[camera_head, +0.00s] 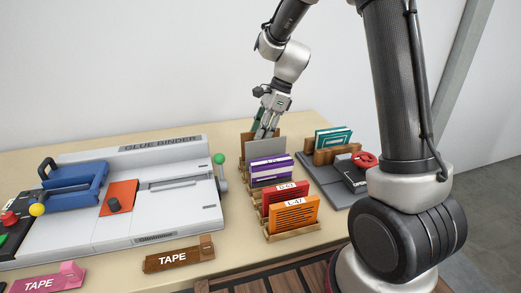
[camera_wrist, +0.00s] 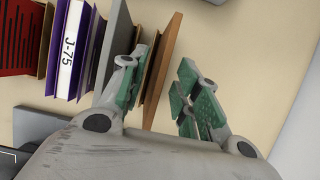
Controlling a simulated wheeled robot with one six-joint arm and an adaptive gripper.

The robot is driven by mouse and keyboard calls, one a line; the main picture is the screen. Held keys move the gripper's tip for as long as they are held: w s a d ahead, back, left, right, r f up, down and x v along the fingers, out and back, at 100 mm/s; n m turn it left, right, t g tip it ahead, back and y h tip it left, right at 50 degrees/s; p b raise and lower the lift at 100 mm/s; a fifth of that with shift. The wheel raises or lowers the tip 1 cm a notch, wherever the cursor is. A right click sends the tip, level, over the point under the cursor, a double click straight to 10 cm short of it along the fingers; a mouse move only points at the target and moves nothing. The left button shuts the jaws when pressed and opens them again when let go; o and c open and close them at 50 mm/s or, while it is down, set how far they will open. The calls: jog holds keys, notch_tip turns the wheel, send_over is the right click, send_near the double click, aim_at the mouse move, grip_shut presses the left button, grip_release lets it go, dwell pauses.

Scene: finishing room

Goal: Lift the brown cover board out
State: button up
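The brown cover board (camera_head: 246,138) stands upright at the back of the rack row, behind a grey board (camera_head: 265,147). My gripper (camera_head: 264,132) is down at its top edge. In the wrist view the brown board (camera_wrist: 165,58) stands between the two fingers of my gripper (camera_wrist: 158,90). The left finger is close to the brown board, on the side towards the grey board (camera_wrist: 114,50); whether it touches cannot be told. The right finger is clear of it, with a visible gap. The gripper is open. The board's lower part is hidden in the head view.
Purple-and-white (camera_head: 271,167), red (camera_head: 285,196) and orange (camera_head: 295,215) boards stand in slots in front. A glue binder (camera_head: 150,190) fills the left of the table. A dark grey device with a red knob (camera_head: 364,159) and teal boards (camera_head: 333,138) are at right.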

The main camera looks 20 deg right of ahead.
jog(key=shift+f, duration=0.1)
dwell(0.3)
grip_shut()
